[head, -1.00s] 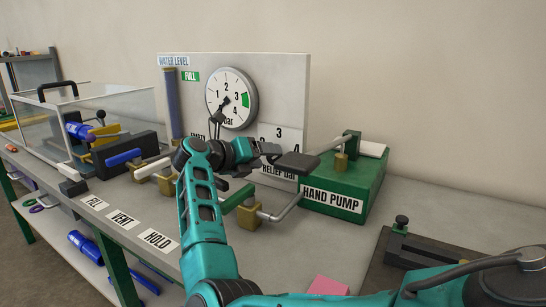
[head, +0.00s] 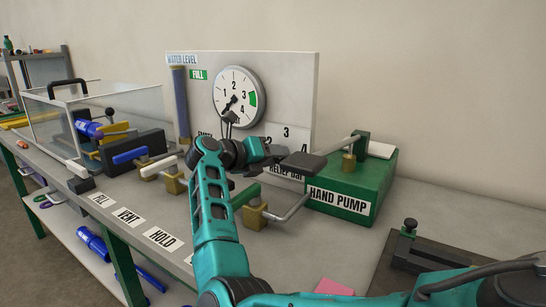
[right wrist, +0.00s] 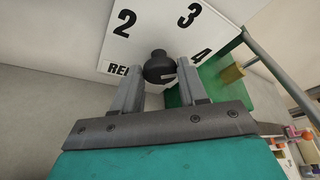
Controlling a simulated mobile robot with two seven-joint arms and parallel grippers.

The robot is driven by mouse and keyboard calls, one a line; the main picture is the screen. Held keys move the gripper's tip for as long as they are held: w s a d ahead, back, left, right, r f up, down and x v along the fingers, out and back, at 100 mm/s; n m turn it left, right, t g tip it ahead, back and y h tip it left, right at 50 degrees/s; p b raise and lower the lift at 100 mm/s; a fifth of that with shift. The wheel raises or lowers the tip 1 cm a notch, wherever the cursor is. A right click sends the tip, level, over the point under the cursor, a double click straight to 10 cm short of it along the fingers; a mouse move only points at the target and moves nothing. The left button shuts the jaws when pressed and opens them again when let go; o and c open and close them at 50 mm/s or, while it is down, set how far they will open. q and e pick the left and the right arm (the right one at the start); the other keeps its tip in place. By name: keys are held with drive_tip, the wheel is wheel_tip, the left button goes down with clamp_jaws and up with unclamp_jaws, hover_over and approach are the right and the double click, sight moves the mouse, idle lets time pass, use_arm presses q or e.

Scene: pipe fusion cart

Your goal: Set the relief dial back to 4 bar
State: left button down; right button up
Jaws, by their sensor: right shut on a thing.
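The relief dial is a small dark knob (right wrist: 158,68) on a white scale plate (right wrist: 120,47) that shows the numbers 2, 3 and 4. My right gripper (right wrist: 160,82) is shut on the knob, one finger on each side. A pale mark shows low on the knob's right side; I cannot tell its exact setting. In the head view my right gripper (head: 262,150) is at the panel (head: 293,85) and hides the knob. The round gauge (head: 239,97) above has its needle pointing down and left. My left gripper is not in view.
The green hand pump (head: 365,185) stands right of the dial, and its lever's dark grip (head: 303,162) is close to my gripper. Valves with blue, white and green handles line the bench to the left. A clear box (head: 60,110) stands further left.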

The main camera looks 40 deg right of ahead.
drive_tip(key=shift+c, duration=0.7)
drive_tip(key=shift+s+r+m+t+y+b, duration=0.1)
drive_tip(key=shift+m+t+y+b, duration=0.2)
drive_tip(key=shift+m+t+b, duration=0.35)
drive_tip(key=o, duration=1.1)
drive_tip(key=shift+c, duration=0.2)
